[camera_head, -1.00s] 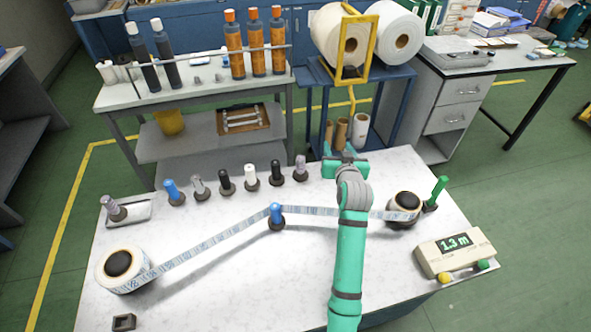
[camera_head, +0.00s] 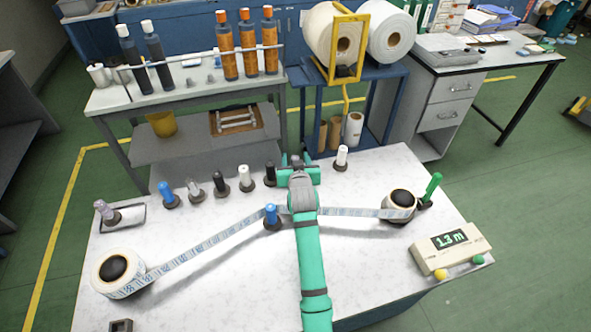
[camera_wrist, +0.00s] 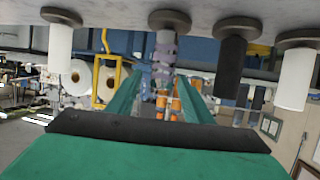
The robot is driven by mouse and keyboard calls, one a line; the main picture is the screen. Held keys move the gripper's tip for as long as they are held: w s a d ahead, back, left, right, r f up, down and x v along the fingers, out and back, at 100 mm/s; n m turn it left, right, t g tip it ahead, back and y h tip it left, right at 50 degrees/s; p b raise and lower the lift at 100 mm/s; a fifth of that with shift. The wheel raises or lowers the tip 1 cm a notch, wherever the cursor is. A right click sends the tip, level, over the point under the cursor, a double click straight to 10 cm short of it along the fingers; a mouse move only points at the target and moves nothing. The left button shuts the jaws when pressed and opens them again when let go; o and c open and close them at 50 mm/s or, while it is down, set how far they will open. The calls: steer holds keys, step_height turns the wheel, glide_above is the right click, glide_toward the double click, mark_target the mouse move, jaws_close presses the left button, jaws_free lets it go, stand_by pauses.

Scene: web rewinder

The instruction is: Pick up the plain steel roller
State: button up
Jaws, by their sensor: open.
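My gripper (camera_head: 297,162) is open at the back edge of the white bench. In the wrist view, which is upside down, its two green fingers (camera_wrist: 162,92) point at a grey metallic roller (camera_wrist: 164,58), which shows between them. Bands show along it; I cannot tell whether they are rings or reflections. Whether the fingers are around it or short of it is unclear. In the head view my gripper mostly hides this roller. Another grey metallic roller (camera_head: 194,190) stands upright further left in the row. I cannot tell for certain which is the plain steel one.
A black roller (camera_head: 270,174) and a white roller (camera_head: 342,158) stand either side of my gripper. More rollers stand left. A printed web runs between the left reel (camera_head: 115,268) and right reel (camera_head: 401,203), past a blue roller (camera_head: 272,217). A counter box (camera_head: 450,248) sits right.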

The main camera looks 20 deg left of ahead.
steer(key=x, duration=0.4)
steer(key=shift+f, duration=0.1)
jaws_close()
stand_by(1.3)
steer(key=shift+r, duration=0.3)
